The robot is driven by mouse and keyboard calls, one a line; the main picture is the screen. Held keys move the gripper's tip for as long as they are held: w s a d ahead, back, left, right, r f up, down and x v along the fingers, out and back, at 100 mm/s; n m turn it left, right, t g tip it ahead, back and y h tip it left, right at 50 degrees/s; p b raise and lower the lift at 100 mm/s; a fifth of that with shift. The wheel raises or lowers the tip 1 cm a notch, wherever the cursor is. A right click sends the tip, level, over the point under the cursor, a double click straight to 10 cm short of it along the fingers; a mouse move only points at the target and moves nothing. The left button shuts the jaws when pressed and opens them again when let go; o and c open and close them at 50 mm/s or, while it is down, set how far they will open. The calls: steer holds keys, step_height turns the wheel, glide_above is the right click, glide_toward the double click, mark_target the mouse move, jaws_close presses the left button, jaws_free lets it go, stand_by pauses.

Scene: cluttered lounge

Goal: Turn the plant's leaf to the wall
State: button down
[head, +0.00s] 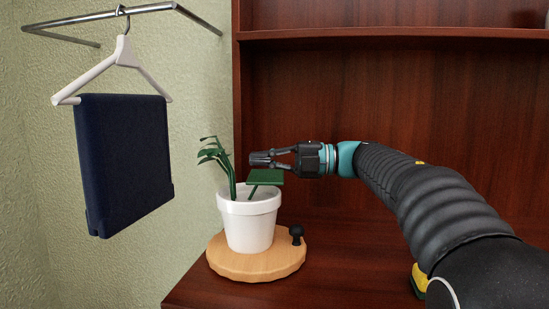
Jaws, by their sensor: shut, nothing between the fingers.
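The plant (212,152) stands in a white pot (248,224) on a round wooden base (256,262). A small dark knob (296,235) stands up from the base's right edge. The plant's curved leaves lean left, towards the pale wall. A flat, square green leaf (265,177) sticks out on the right side of the pot. My gripper (258,158) is shut and empty, pointing left. In the picture it is just above the flat leaf; I cannot tell whether they touch.
A dark blue cloth (125,160) hangs on a white hanger (124,55) from a metal rail (100,15) on the left. The pot's base is near the left end of a reddish-brown wooden surface (340,275). A shelf (400,32) runs above my arm. A yellow-and-dark object (419,280) is partly hidden by my arm.

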steer(key=shift+s+a, duration=0.1)
steer(key=shift+a, duration=1.05)
